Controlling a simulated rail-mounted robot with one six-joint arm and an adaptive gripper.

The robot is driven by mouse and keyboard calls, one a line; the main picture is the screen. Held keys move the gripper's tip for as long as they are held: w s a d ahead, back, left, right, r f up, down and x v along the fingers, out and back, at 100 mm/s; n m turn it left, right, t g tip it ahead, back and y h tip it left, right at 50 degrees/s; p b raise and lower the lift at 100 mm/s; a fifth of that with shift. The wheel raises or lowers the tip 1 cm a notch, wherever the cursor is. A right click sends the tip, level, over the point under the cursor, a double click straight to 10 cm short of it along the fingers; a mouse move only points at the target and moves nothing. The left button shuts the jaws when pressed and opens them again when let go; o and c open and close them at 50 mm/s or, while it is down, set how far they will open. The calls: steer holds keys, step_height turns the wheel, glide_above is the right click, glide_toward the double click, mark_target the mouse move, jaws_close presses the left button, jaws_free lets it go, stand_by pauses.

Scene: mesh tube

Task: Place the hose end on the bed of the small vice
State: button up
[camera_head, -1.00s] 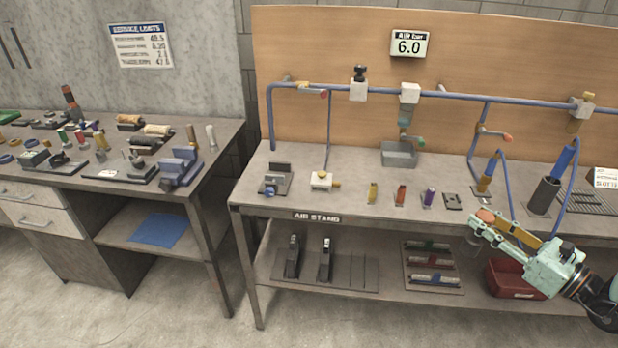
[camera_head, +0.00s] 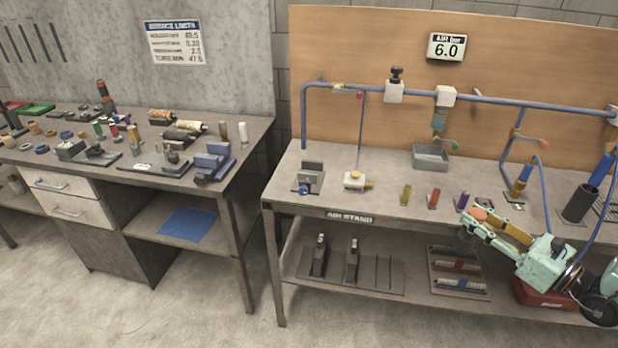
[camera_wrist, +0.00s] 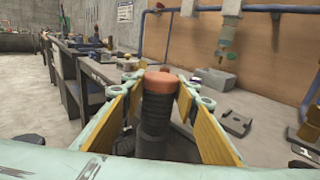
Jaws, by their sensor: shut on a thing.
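My gripper (camera_head: 473,223) is at the front edge of the air stand, well to the right of the small vice. It is shut on the hose end (camera_wrist: 155,105), a dark ribbed upright cylinder with an orange-brown top.
A white valve block (camera_head: 356,181) stands right of the small vice. Several coloured fittings line the front, including a yellow one (camera_head: 406,194) and a red one (camera_head: 434,198). A larger blue-grey vice (camera_head: 212,163) is on the left bench. A floor gap separates the benches.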

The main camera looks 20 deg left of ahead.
steer(key=s+a+r+n+g+y, duration=0.1)
steer(key=a+r+n+g, duration=0.2)
steer(key=a, duration=1)
steer(key=s+a+r+n+g+y, duration=0.1)
steer(key=s+a+r+g+y, duration=0.2)
steer(key=a, duration=1.1)
steer(key=w+a+r+p, duration=0.1)
steer(key=w+a+r, duration=0.2)
steer(key=w+a, duration=0.2)
steer(key=w+a+r+p, duration=0.1)
steer(key=w+a+r, duration=0.3)
steer(key=a, duration=0.8)
steer(key=w+a+r+h+p, duration=0.1)
steer(key=w+a+r, duration=0.3)
steer(key=a, duration=0.5)
steer(key=shift+w+a, duration=0.25)
steer(key=shift+w, duration=0.6)
step_height(320, 180, down, 6)
steer(key=b, duration=0.1)
steer(key=shift+f, duration=0.1)
steer(key=shift+f+b, duration=0.4)
steer(key=shift+f, duration=1.55)
